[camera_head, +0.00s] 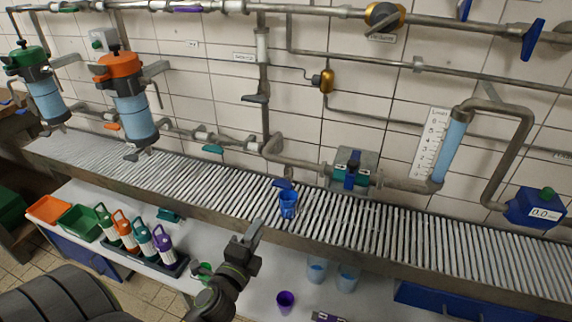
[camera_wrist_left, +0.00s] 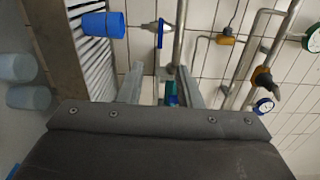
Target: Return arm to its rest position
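My left gripper (camera_head: 252,232) is in front of the slatted metal grating, over the white counter, with its fingers pointing up toward the wall. In the left wrist view its two fingers (camera_wrist_left: 160,88) stand apart with nothing held between them. A blue cup (camera_head: 288,205) stands on the grating, apart from the gripper and to its upper right, below a blue tap handle (camera_head: 283,184). The cup also shows in the left wrist view (camera_wrist_left: 103,24). My right gripper is not in either view.
The grating (camera_head: 440,238) runs along the tiled wall under pipes and valves. On the counter are a purple cup (camera_head: 285,301), two pale blue cups (camera_head: 347,279), a rack of several bottles (camera_head: 145,243), and orange (camera_head: 48,208) and green (camera_head: 80,222) bins.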

